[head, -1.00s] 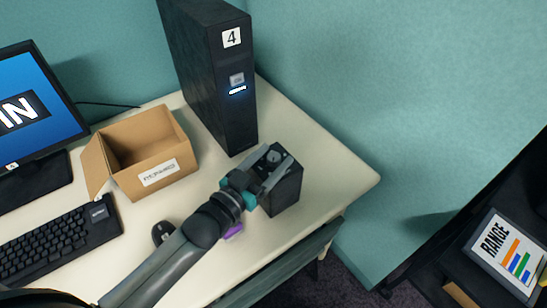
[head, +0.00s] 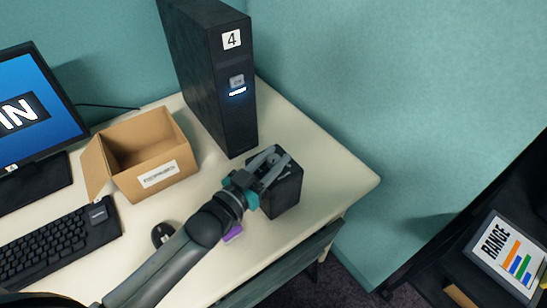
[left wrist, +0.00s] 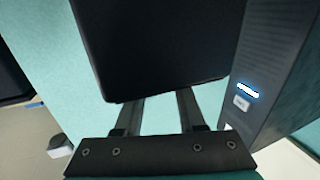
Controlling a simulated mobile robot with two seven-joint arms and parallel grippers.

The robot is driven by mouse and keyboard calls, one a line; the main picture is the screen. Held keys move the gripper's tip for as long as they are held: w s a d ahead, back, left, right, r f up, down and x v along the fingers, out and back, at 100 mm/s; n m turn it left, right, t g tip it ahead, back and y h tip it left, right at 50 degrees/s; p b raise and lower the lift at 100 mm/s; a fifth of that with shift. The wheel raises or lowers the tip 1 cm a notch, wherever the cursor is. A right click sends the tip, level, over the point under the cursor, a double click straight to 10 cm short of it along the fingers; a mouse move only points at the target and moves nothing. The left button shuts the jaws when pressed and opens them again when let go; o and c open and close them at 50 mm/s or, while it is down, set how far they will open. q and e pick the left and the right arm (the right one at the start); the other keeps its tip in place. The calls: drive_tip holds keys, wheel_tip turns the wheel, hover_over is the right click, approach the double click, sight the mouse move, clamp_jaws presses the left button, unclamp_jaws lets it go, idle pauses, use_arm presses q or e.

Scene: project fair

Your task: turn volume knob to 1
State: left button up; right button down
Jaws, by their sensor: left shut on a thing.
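The black speaker box (head: 285,192) stands near the right corner of the desk, and also fills the top middle of the left wrist view (left wrist: 160,45). Its volume knob is on the top face, now mostly hidden by my fingers, and I cannot read its setting. My left gripper (head: 274,157) reaches over the speaker from the lower left, its fingers closed in on the knob. In the left wrist view the two fingers run up behind the dark speaker edge, so their tips are hidden. My right gripper is in neither view.
A black computer tower (head: 225,85) marked 4 stands just behind the speaker. An open cardboard box (head: 158,178), a mouse (head: 162,234), a keyboard (head: 60,238) and a small purple item (head: 233,233) are to the left. The desk (head: 340,178) is bare right of the speaker.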

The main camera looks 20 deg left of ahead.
use_arm(q)
clamp_jaws()
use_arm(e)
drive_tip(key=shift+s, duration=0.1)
